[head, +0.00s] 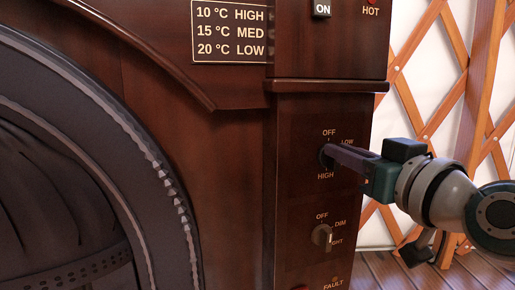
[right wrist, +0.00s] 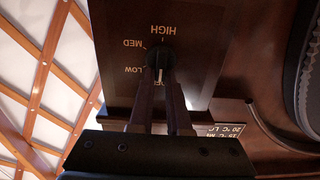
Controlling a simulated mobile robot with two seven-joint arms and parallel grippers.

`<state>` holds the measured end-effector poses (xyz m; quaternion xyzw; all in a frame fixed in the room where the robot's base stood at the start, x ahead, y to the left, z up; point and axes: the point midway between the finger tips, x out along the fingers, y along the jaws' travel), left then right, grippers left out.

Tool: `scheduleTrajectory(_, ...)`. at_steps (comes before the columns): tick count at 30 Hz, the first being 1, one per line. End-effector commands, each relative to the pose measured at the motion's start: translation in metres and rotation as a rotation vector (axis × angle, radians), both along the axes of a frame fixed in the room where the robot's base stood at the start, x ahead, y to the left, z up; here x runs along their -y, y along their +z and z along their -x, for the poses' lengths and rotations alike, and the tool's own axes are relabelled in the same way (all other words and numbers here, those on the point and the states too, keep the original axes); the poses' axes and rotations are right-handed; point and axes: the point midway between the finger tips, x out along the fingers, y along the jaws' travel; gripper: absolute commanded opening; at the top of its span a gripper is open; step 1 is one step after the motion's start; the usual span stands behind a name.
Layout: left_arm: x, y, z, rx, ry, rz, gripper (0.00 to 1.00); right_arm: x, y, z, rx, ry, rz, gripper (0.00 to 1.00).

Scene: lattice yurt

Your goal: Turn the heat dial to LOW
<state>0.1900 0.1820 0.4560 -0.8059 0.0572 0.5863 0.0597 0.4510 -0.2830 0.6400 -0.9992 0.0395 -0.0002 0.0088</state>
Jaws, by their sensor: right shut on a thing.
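The dark round heat dial (head: 325,152) sits on the narrow wooden panel, largely hidden by my gripper in the head view. In the right wrist view the dial (right wrist: 161,55) shows upside down with HIGH, MED and LOW marked around it. Its white pointer mark is towards the OFF label, which the fingers partly cover. My right gripper (head: 331,155) reaches in from the right and is shut on the dial; its two fingers (right wrist: 161,84) lie on either side of it. My left gripper is not in view.
A second dial (head: 322,235) marked OFF and DIM is just below. An ON switch (head: 322,9) is above the ledge (head: 325,86). A sign (head: 229,32) reads 10 °C HIGH, 15 °C MED, 20 °C LOW. A large round dark door (head: 75,170) is left; lattice wall (head: 440,60) stands right.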

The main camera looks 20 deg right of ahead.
Motion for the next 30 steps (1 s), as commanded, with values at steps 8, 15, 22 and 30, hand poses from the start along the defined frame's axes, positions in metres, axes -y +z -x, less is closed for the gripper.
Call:
scheduleTrajectory(8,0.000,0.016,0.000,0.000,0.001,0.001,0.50,0.002,0.002,0.000,0.007,0.001,-0.126,0.00)
scheduleTrajectory(15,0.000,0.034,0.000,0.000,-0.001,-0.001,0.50,0.005,0.002,0.001,0.022,0.001,-0.334,0.00)
scheduleTrajectory(22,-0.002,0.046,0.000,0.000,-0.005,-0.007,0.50,0.008,0.000,0.001,0.042,0.000,-0.553,0.00)
scheduleTrajectory(30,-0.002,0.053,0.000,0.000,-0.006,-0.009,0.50,0.011,-0.003,0.001,0.061,0.000,-0.784,0.00)
